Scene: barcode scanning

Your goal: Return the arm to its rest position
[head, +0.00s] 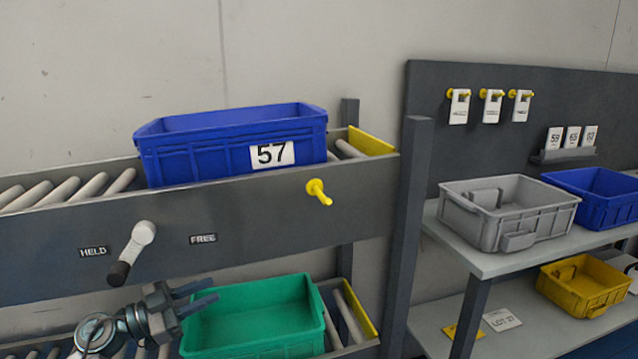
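My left gripper (204,296) is at the lower left, in front of the lower conveyor. Its two dark fingers point right and are apart with nothing visible between them. Its fingers overlap the left rim of a green crate (255,312) in the picture; I cannot tell whether they touch it. A lever (132,250) with a dark grip hangs on the upper rail just above the gripper, tilted down to the left, nearer the HELD label (93,251) than the FREE label (203,239). My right gripper is not in view.
A blue crate (230,165) marked 57 sits on the upper roller conveyor. A yellow peg (319,191) sticks out of the rail. At right, a shelf (455,243) carries a grey bin (515,210) and a blue bin (600,200); a yellow bin (585,287) is below.

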